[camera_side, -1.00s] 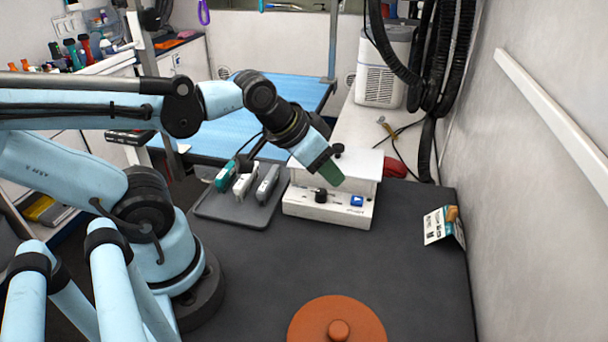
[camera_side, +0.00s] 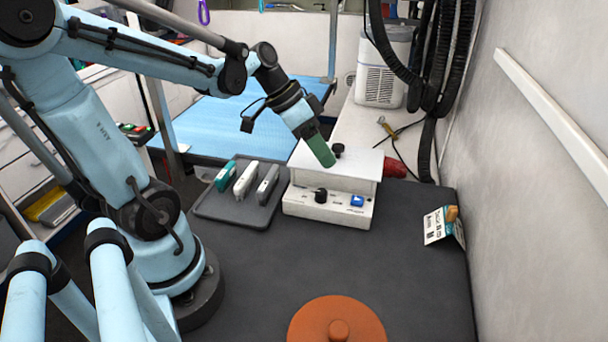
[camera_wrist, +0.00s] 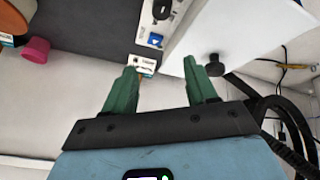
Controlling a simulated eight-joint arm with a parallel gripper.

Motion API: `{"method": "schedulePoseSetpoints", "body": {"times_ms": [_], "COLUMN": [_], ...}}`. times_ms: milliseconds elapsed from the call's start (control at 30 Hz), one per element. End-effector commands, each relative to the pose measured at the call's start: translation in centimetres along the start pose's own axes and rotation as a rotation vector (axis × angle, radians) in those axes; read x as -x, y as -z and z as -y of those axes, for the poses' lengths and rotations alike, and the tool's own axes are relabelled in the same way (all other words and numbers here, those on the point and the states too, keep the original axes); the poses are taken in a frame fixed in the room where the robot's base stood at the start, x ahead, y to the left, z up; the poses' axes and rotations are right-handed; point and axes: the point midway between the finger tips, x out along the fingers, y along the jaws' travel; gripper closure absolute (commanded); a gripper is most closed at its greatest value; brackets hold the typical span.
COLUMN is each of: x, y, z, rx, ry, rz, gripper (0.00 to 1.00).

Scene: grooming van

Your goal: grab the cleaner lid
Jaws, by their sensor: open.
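The cleaner is a white box (camera_side: 325,208) with a black dial and a blue switch on its front. Its lid is a flat white plate (camera_side: 357,168) with a small black knob (camera_side: 338,148), seated on top. My gripper (camera_side: 329,163) has green fingers and points down over the lid, close to the knob's left side. In the wrist view the two fingers (camera_wrist: 162,65) stand apart with nothing held between them. There the lid (camera_wrist: 245,35) lies to the upper right, and its knob (camera_wrist: 214,66) shows just right of the right finger, outside the gap.
A grey tray (camera_side: 225,212) with several clippers sits left of the cleaner. A folded card (camera_side: 442,225) stands at the right. A terracotta disc (camera_side: 310,325) lies in front. Dark hoses (camera_side: 425,70) hang behind right. The dark mat between is clear.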

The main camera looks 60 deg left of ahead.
Motion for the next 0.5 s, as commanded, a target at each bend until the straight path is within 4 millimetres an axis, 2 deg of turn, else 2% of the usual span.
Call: {"method": "schedulePoseSetpoints", "body": {"times_ms": [33, 300, 500], "x": [0.3, 3.0, 4.7], "y": [0.2, -0.2, -1.2], "z": [1.5, 7.7, 10.2], "rx": [-0.022, -0.282, -0.430], "ry": [-0.037, -0.189, -0.195], "rz": [-0.030, -0.296, -0.449], "gripper": [0.43, 0.43, 0.43]}}
